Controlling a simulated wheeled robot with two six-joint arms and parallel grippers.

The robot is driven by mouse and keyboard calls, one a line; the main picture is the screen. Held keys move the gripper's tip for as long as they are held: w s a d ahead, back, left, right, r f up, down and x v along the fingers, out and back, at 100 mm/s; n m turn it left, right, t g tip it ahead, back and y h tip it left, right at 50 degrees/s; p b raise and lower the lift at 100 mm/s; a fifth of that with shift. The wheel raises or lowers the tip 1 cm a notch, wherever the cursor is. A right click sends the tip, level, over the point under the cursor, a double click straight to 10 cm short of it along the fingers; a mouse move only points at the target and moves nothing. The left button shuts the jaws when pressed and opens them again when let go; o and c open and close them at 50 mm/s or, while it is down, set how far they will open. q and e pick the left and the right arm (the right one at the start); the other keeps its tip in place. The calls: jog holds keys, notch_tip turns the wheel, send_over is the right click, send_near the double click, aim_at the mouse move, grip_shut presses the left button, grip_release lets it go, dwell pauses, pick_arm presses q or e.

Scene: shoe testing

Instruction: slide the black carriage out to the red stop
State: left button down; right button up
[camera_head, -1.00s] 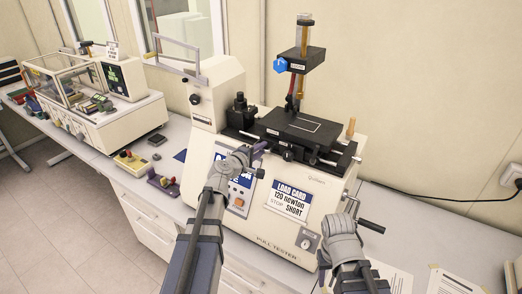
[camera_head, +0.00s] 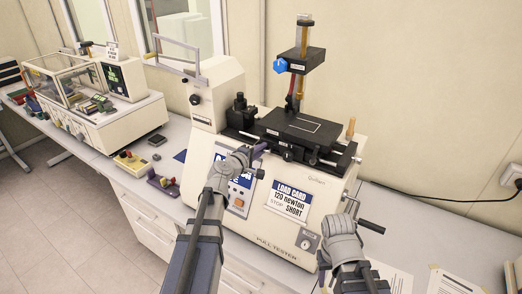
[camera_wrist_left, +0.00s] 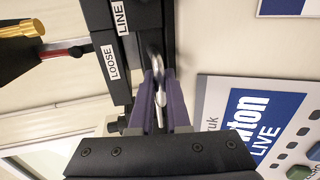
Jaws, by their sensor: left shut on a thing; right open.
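The black carriage (camera_head: 300,128) with a white outlined rectangle sits on top of the cream pull tester (camera_head: 272,222). My left gripper (camera_head: 262,147) is at the tester's front upper edge, left of the carriage's middle. In the left wrist view its purple fingers (camera_wrist_left: 159,88) are shut on a small shiny metal handle (camera_wrist_left: 158,70) beside black blocks labelled LOOSE and LINE (camera_wrist_left: 121,45). My right gripper (camera_head: 324,274) is low at the tester's right front, open and apart from it; its fingertips are hard to make out. I cannot clearly pick out the red stop.
A dark crank handle (camera_head: 370,227) sticks out at the tester's right. A load card (camera_head: 289,199) reading 120 newton, stop SHORT, is on its front. Papers (camera_head: 450,281) lie at the right.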

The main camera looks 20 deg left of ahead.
dwell(0.6)
pick_arm(q)
jog(key=shift+s+d, duration=0.1)
jog(key=shift+d, duration=0.5)
jog(key=c, duration=1.2)
grip_release()
jog(key=shift+a, duration=0.15)
jog(key=shift+o, duration=0.2)
pick_arm(e)
jog(key=shift+d, duration=0.15)
pick_arm(q)
jog(key=shift+s, duration=0.1)
pick_arm(e)
jog(key=shift+d, duration=0.1)
pick_arm(q)
jog(key=p+v, duration=0.1)
jog(key=v, duration=0.6)
jog(key=shift+s+p, duration=0.3)
pick_arm(e)
jog(key=shift+r, duration=0.85)
jog(key=shift+c, duration=0.3)
